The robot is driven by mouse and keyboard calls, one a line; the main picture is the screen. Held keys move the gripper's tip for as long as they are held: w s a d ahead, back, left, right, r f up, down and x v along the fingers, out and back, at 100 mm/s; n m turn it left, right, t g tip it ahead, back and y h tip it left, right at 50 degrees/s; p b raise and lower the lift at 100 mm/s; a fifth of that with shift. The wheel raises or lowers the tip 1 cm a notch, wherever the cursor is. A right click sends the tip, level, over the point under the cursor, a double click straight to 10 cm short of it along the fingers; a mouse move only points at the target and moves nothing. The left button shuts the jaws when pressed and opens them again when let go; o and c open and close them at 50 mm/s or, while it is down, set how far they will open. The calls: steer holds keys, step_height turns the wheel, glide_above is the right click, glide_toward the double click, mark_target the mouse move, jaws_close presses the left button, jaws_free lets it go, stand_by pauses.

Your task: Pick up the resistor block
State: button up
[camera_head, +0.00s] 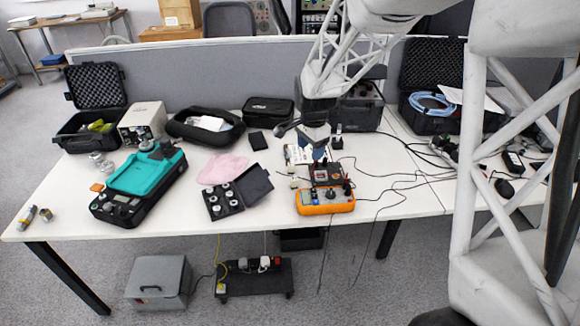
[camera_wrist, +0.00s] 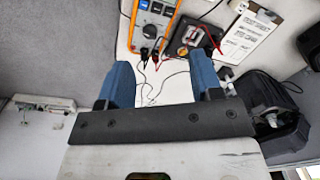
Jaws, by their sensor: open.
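What looks like the resistor block is a small dark block with a pale centre (camera_wrist: 191,37), just beyond my right finger in the wrist view. Red and black leads run at it. In the head view it seems to be the dark block (camera_head: 326,174) behind the orange meter, partly covered by leads. My gripper (camera_wrist: 160,62) is open with two blue fingers spread wide and nothing between them but white table and thin cables. In the head view my gripper (camera_head: 318,152) hangs above the table, near and behind the block; its fingertips are hard to make out.
An orange multimeter (camera_head: 326,205) stands beside the block, with leads plugged in; it also shows in the wrist view (camera_wrist: 153,25). A clipboard sheet (camera_wrist: 250,40) lies close by. A black case of weights (camera_head: 222,203) and a teal device (camera_head: 143,172) stand left. Loose cables spread right.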

mark_target(294, 179)
steer(key=w+a+f+m, duration=0.1)
steer(key=w+f, duration=0.3)
steer(key=f, duration=0.1)
steer(key=w+a+f+m, duration=0.1)
steer(key=w+f+m, duration=0.1)
steer(key=w+f, duration=0.2)
steer(key=w+a+f+m, duration=0.1)
steer(key=w+f+m, duration=0.1)
steer(key=w+f, duration=0.2)
steer(key=shift+w+a+f+g, duration=0.1)
steer(key=shift+a+f+g, duration=0.1)
steer(key=shift+f, duration=0.7)
steer(key=shift+a+f+g, duration=0.2)
steer(key=shift+f, duration=0.65)
steer(key=shift+f, duration=1.3)
steer(key=shift+d+f, duration=0.2)
steer(key=shift+f, duration=2.4)
steer(key=c, duration=1)
steer(key=shift+r, duration=0.1)
steer(key=shift+r, duration=4.95)
